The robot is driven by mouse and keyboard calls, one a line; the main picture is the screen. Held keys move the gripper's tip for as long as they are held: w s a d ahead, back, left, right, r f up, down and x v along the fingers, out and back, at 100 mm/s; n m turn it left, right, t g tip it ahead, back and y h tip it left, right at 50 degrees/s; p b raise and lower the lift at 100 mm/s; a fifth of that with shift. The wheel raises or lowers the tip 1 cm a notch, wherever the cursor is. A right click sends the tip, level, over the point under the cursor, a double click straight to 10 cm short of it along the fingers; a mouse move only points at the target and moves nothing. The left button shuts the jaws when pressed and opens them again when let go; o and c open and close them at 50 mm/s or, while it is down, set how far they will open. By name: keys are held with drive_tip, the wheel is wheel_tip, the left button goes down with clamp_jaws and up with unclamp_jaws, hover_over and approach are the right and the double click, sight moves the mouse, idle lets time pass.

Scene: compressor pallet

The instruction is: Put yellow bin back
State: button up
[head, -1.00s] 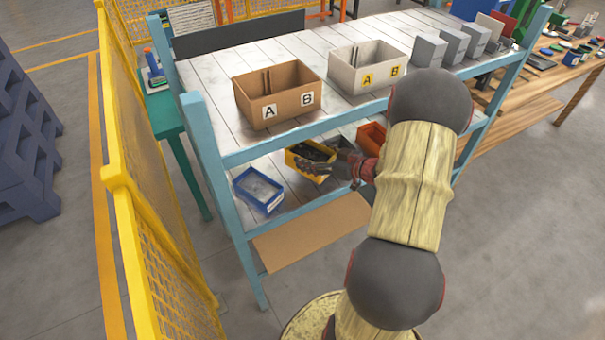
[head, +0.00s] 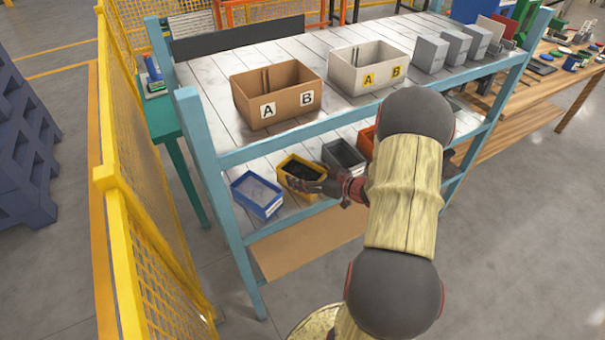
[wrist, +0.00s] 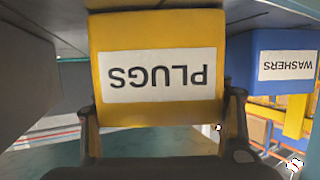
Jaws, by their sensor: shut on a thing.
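The yellow bin (head: 284,182) is on or just above the lower shelf of the blue-framed rack, between a blue bin and a grey bin. It holds dark contents. In the wrist view its front face (wrist: 152,118) is upside down, with a white PLUGS label. My gripper (head: 322,186) is at its front right side in the head view. In the wrist view my gripper (wrist: 160,104) has one finger at each side of the bin and is shut on it. I cannot tell whether the bin's base touches the shelf.
The blue bin (head: 255,208), labelled WASHERS in the wrist view (wrist: 285,85), stands close to the left. The grey bin (head: 345,160) and an orange bin (head: 366,142) stand to the right. The upper shelf edge (head: 300,130) passes above. Yellow mesh fencing (head: 160,250) stands left.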

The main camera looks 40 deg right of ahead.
drive_tip(key=o, duration=2.1)
drive_tip(key=shift+f, duration=0.1)
drive_tip(key=shift+s+d+r, duration=0.1)
drive_tip(key=shift+s+r, duration=0.15)
drive_tip(key=p+v, duration=0.4)
drive_tip(key=v, duration=0.6)
drive_tip(key=shift+s+r, duration=0.2)
drive_tip(key=shift+s, duration=0.5)
drive_tip(key=shift+s, duration=0.1)
